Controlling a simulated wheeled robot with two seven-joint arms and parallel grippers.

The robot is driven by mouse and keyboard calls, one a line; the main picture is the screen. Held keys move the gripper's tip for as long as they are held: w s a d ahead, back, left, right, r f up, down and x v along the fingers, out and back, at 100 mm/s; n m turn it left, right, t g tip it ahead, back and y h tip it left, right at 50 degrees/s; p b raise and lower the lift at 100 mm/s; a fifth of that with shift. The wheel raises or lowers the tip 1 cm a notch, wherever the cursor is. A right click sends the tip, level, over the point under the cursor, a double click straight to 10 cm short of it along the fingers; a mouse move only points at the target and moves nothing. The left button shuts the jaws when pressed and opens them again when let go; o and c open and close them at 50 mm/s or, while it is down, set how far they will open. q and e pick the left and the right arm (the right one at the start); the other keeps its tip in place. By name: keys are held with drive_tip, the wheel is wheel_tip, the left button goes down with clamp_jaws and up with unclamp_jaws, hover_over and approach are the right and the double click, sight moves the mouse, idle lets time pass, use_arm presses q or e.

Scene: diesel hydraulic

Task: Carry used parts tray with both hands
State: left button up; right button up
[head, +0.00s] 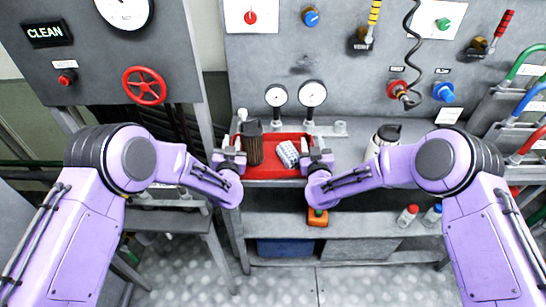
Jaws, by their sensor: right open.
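The red used parts tray (268,173) sits on the grey bench at the middle of the head view. A dark brown ribbed cylinder (254,150) stands upright in its left part. A blue-and-white patterned cylinder (288,154) leans in its right part. My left gripper (232,156) is at the tray's left end; its fingers are too small to tell whether they are closed on the rim. My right gripper (317,157) is open at the tray's right end. The wrists partly hide both tray ends.
Two gauges (313,94) stand just behind the tray. A silver and black canister (382,143) stands to its right on the bench. A panel with a red valve wheel (144,86) stands left.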

use_arm(q)
drive_tip(key=shift+c, duration=1.3)
use_arm(e)
drive_tip(key=shift+c, duration=1.2)
use_arm(q)
clamp_jaws()
use_arm(e)
clamp_jaws()
drive_tip(key=shift+d, duration=0.1)
